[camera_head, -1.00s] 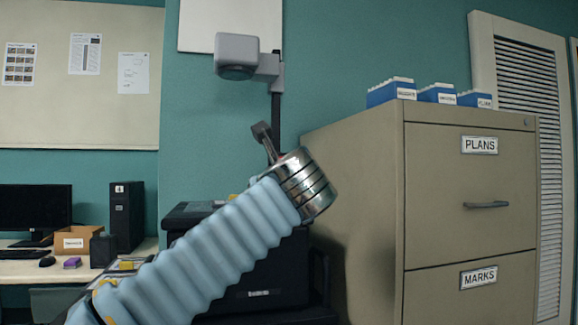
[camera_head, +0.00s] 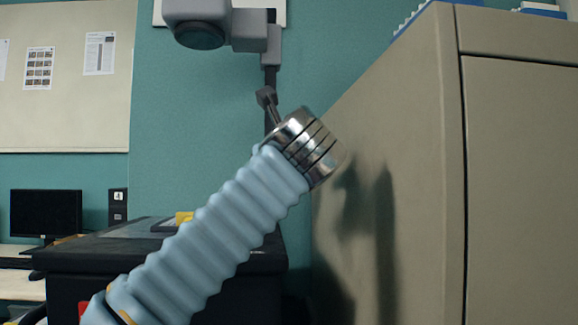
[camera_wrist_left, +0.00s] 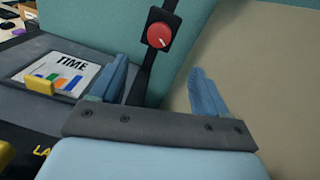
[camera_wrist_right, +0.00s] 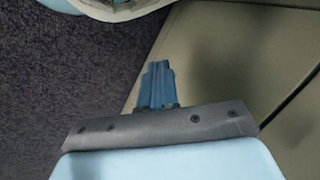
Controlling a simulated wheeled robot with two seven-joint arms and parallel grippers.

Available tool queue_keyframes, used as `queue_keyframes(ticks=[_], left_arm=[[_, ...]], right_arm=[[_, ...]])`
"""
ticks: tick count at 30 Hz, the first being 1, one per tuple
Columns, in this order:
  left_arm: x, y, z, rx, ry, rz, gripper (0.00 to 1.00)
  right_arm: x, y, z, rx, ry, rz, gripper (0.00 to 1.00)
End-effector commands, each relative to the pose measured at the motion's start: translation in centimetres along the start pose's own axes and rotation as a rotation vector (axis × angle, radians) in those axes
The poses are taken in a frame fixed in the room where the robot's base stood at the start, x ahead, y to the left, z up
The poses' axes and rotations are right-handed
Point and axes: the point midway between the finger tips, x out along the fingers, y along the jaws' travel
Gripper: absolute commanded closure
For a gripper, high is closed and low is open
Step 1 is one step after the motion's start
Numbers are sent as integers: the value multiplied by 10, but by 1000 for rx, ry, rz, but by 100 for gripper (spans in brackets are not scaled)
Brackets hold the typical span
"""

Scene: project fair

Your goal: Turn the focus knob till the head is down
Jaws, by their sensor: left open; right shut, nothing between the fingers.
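The grey projector head (camera_head: 198,20) is high on a dark post (camera_head: 271,75) in the head view, and its top is cut off. The red focus knob (camera_wrist_left: 160,36), with a pale pointer mark toward its lower right, sits on a black plate on the post in the left wrist view. My left gripper (camera_wrist_left: 158,65) is open and empty, its blue fingers on either side of the post, below and apart from the knob. In the head view its fingers are hidden or unclear beyond my steel wrist. My right gripper (camera_wrist_right: 158,66) is shut and empty, low down.
A beige cabinet (camera_head: 390,160) stands close on the right. A black table or cart (camera_head: 75,258) is at left. A "TIME" sheet (camera_wrist_left: 70,68) and yellow block (camera_wrist_left: 40,86) lie on the dark surface. A monitor (camera_head: 45,212) is farther back.

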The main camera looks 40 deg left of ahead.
Motion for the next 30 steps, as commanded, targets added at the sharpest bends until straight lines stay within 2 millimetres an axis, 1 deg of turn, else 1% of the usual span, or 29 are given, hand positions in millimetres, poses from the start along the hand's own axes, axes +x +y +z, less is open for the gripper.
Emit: queue_keyframes(ticks=[2,5,8,12,15,18,21,24,30], left_arm=[[6,0,1,1,1,3,24],[21,0,3,2,1,5,24],[43,0,5,4,0,6,24],[76,0,6,4,1,7,24],[98,-1,6,4,0,6,24],[115,0,5,3,0,5,24],[127,0,4,3,0,4,24],[134,0,2,1,0,2,24],[137,0,0,0,-1,0,24]], right_arm=[[-3,-2,1,0,-2,-1,100],[-9,-5,2,-3,-5,-3,100],[-17,-11,3,-6,-8,-6,100],[-32,-18,3,-9,-10,-9,100],[-42,-22,3,-11,-11,-10,100],[-49,-26,3,-12,-12,-11,100],[-54,-28,3,-13,-13,-12,100],[-56,-29,3,-13,-13,-12,100],[-56,-29,3,-14,-14,-12,100]])
